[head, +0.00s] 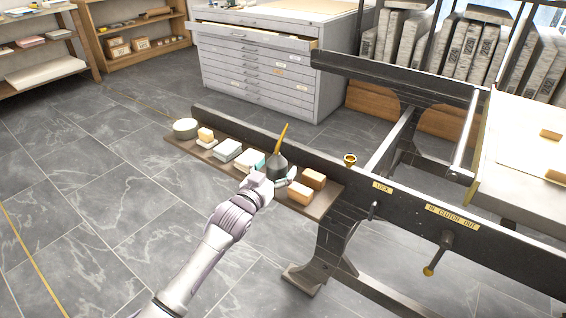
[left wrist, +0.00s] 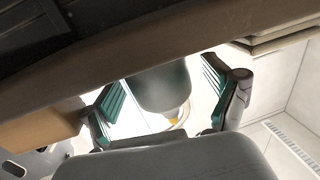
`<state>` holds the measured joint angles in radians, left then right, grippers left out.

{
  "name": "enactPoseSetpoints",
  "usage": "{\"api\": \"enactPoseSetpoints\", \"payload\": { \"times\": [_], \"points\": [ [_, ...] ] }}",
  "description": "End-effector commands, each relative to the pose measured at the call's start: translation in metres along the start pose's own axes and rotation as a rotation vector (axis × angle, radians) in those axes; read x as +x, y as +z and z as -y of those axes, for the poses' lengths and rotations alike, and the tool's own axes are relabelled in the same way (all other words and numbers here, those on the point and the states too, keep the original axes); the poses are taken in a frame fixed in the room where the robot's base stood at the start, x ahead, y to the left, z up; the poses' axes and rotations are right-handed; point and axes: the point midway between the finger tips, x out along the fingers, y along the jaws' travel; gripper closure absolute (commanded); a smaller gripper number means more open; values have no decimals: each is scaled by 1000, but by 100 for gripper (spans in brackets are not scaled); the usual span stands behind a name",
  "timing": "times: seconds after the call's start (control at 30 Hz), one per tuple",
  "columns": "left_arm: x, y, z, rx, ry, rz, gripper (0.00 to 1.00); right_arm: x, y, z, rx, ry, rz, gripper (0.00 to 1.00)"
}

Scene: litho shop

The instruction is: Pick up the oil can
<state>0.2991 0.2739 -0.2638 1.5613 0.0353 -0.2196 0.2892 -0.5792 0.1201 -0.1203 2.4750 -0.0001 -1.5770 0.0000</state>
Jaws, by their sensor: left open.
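The oil can (head: 278,167) has a dark, cone-topped body and a long yellow spout pointing up. It stands on the narrow wooden shelf (head: 325,203) along the press's side. My left gripper (head: 270,180) is at the can's near side, partly covering its lower body. In the left wrist view, the oil can (left wrist: 162,90) shows as a grey-green body between the two spread, green-padded fingers of my left gripper (left wrist: 163,108). The fingers look apart from it. My right gripper is in neither view.
The shelf also holds a round tin (head: 185,127), pale blocks (head: 228,150) and orange-topped blocks (head: 314,179) close to the can. The press's dark rail (head: 225,120) runs behind them. A grey drawer cabinet (head: 265,75) stands beyond. The tiled floor at left is clear.

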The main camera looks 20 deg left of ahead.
Motion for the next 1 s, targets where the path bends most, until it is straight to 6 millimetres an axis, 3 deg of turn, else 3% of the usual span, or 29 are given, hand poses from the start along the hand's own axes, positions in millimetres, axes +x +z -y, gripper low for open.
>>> {"api": "enactPoseSetpoints", "payload": {
  "times": [0.3, 0.67, 1.0],
  "points": [
    [0, 0, 0, 0, 0, 0, 12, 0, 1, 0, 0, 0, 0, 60],
    [0, 0, 0, 0, 0, 0, 70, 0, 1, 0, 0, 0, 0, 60],
    [0, -6, 0, 1, 0, -3, 70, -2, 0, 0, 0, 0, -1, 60]
  ]
}}
